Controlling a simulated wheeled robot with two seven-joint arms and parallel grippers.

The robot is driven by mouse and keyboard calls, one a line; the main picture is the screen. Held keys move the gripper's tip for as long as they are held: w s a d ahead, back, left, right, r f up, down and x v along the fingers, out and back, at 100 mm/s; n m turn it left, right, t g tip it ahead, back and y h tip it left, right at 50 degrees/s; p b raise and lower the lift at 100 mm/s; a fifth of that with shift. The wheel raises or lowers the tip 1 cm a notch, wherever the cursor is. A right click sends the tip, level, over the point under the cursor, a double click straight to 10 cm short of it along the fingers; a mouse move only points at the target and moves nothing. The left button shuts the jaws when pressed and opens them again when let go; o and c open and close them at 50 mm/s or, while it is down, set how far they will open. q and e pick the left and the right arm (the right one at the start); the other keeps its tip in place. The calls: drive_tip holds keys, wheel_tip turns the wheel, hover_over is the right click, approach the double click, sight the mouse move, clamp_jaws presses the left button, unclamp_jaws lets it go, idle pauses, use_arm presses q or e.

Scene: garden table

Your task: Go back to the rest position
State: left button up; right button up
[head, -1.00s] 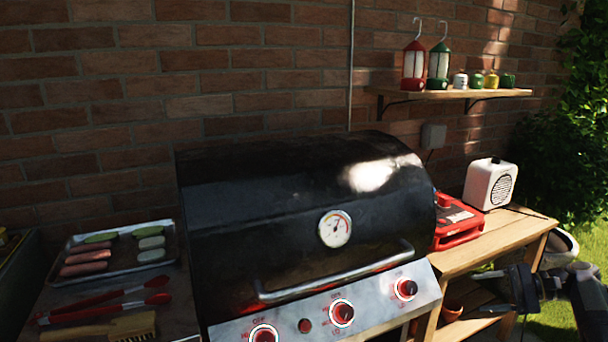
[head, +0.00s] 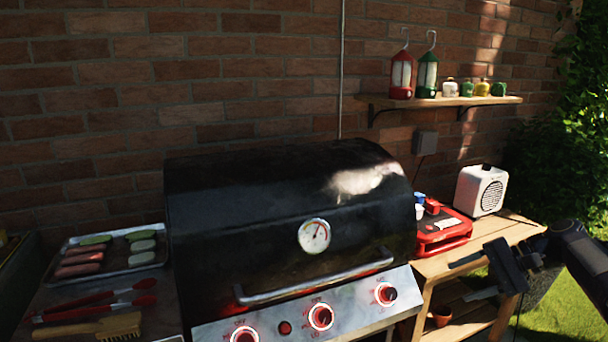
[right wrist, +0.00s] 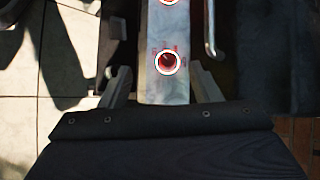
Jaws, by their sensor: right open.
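My right gripper (head: 458,279) is in the head view at the lower right, in front of the wooden side table (head: 515,235). Its jaws point left, toward the grill's front, and are open and empty. In the right wrist view, the two fingers (right wrist: 160,72) stand apart, with the grill's front panel and a red-ringed knob (right wrist: 167,61) seen between them. I cannot tell exactly how far the fingers are from the panel. My left gripper is in neither view.
A black grill (head: 250,220) with a bar handle (head: 320,278) fills the middle. At left are a food tray (head: 160,262), red tongs (head: 95,303) and a brush (head: 90,328). A red case (head: 445,232) and white speaker (head: 482,190) stand on the side table.

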drive_tip(key=s+a+r+n+h+p, duration=0.2)
drive_tip(key=s+a+r, duration=0.25)
drive_tip(key=s, duration=0.25)
drive_tip(key=s+a+r+n+h+p, duration=0.1)
drive_tip(key=s+a+r+h+p, duration=0.1)
drive_tip(key=s+a+r, duration=0.4)
drive_tip(key=s+a+f+n+p, duration=0.1)
drive_tip(key=s+f, duration=0.2)
drive_tip(key=s, duration=0.3)
drive_tip(key=s+a+f+n+t+h+p, duration=0.1)
drive_tip(key=s+a+f+n, duration=0.1)
drive_tip(key=s, duration=0.5)
drive_tip(key=s+a+f+n+t+h+p, duration=0.1)
drive_tip(key=s+f, duration=0.2)
drive_tip(key=s, duration=0.3)
drive_tip(key=shift+s+a+f+n+p, duration=0.15)
drive_tip(key=shift+f+n+p, duration=0.15)
drive_tip(key=shift+f+p, duration=0.1)
